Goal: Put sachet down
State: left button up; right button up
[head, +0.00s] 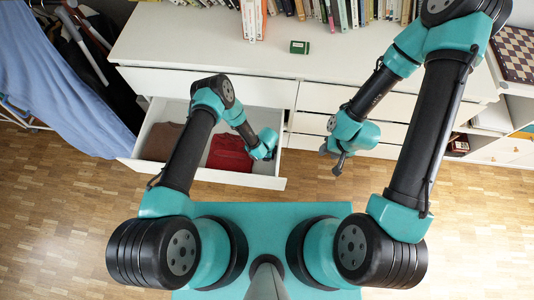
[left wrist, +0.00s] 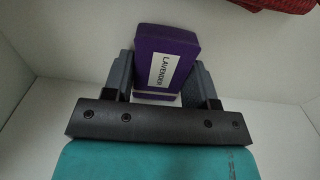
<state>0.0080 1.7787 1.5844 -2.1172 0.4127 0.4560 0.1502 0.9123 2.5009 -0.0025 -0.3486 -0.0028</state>
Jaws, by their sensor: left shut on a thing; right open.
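A purple sachet (left wrist: 182,45) with a white label reading LAVENDER is between the fingers of my left gripper (left wrist: 165,80), which is shut on it. In the head view my left gripper (head: 266,152) is at the right end of the open white drawer (head: 240,179). The sachet cannot be made out there. The left wrist view shows white drawer surfaces around the sachet; whether it touches the floor I cannot tell. My right gripper (head: 338,166) is open and empty, in front of the closed drawers to the right.
A folded red cloth (head: 226,154) lies in the drawer left of my left gripper, with a brown cloth (head: 160,142) further left. A small green box (head: 299,47) and a row of books stand on the dresser top (head: 200,42). Blue fabric (head: 60,85) hangs at the left.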

pick_arm(q)
jog(key=o, duration=1)
jog(key=shift+r, duration=0.1)
notch_tip(320, 180, up, 12)
jog(key=shift+r, duration=0.1)
jog(key=shift+a, duration=0.1)
dwell(0.5)
